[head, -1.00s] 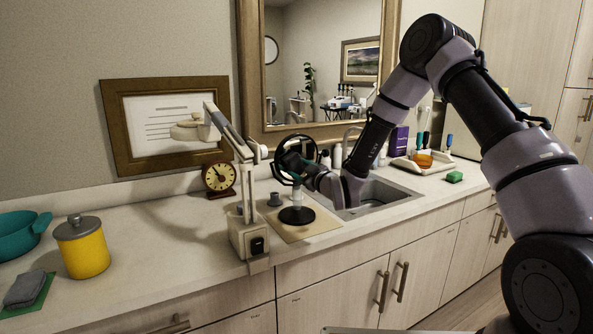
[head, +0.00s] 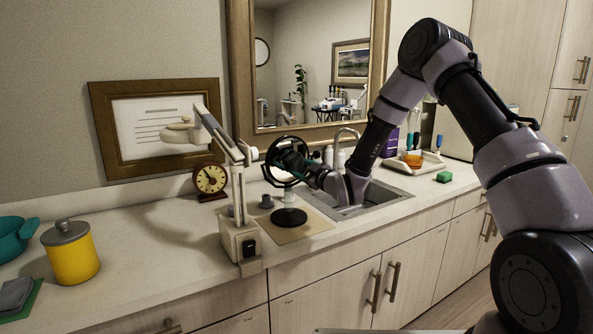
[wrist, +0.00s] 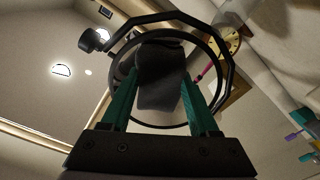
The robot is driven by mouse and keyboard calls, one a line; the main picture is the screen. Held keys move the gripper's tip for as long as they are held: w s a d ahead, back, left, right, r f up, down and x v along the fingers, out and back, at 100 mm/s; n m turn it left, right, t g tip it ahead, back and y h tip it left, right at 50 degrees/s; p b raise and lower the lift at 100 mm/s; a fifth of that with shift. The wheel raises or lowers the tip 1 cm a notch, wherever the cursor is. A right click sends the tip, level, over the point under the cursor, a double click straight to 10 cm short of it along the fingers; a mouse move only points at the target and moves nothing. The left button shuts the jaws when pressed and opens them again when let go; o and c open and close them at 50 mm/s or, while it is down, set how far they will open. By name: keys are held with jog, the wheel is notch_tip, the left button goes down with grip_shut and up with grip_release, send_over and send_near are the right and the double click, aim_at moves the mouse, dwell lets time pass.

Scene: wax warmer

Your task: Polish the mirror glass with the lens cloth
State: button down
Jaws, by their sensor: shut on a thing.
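The round mirror (head: 281,174) has a black frame and stands upright on a dark round base (head: 289,217) on the counter. My gripper (head: 291,160) is in front of its glass and hides much of it. In the wrist view, my gripper's green fingers (wrist: 162,88) are shut on a dark grey cloth (wrist: 160,62), which hangs between them. The mirror's ring (wrist: 222,62) surrounds the cloth in that view. The cloth is at or very near the glass; I cannot tell whether it touches.
A white jointed-arm device (head: 240,215) stands just left of the mirror, with a clock (head: 210,180) behind it. A sink (head: 372,198) lies to the right. A yellow jar (head: 71,255) and a folded grey cloth (head: 14,294) are at far left.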

aim_at(284, 167)
dwell(0.3)
jog(key=w+d, duration=0.2)
jog(key=d, duration=0.1)
jog(key=shift+w+d, duration=0.3)
jog(key=shift+w, duration=0.05)
dwell(0.3)
jog(key=shift+s+a, duration=0.7)
jog(key=shift+a, duration=0.2)
jog(key=shift+s+a, duration=0.65)
jog(key=shift+a, duration=0.25)
jog(key=shift+s+a, duration=0.7)
jog(key=shift+a, duration=0.2)
jog(key=shift+s+a, duration=0.65)
jog(key=shift+a, duration=0.25)
